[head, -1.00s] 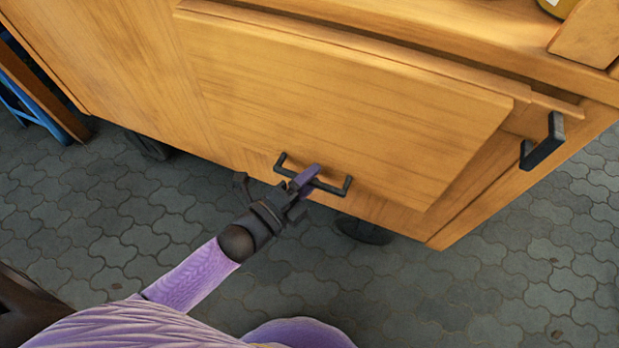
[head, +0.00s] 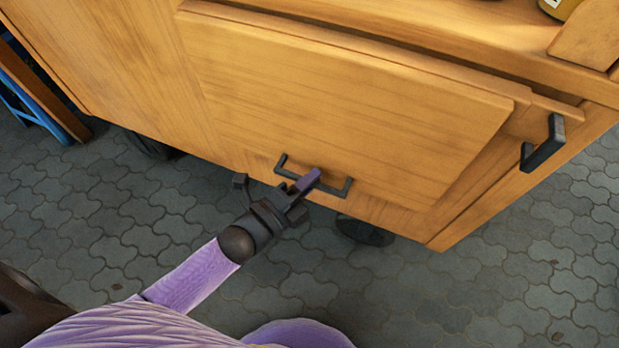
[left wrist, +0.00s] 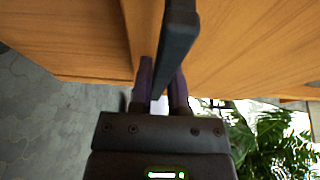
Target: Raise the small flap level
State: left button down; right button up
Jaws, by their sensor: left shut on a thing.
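The small flap (head: 350,95) is a light wooden panel on the side of a wooden cart. It hangs down close to the cart's side, with its right edge standing a little proud. A black bar handle (head: 338,191) is fixed near its lower edge. My left gripper (head: 308,182) reaches up from below and is shut on this handle, hiding its middle. In the left wrist view the dark handle (left wrist: 177,40) passes across the purple fingers (left wrist: 160,85), with wood on both sides. My right gripper is not in view.
A second black handle (head: 543,146) sticks out at the cart's right end. A dark wheel (head: 364,231) is under the cart. A jar (head: 558,7) stands on top at the upper right. Grey paving (head: 480,290) is open in front, and a green plant (left wrist: 275,140) shows in the wrist view.

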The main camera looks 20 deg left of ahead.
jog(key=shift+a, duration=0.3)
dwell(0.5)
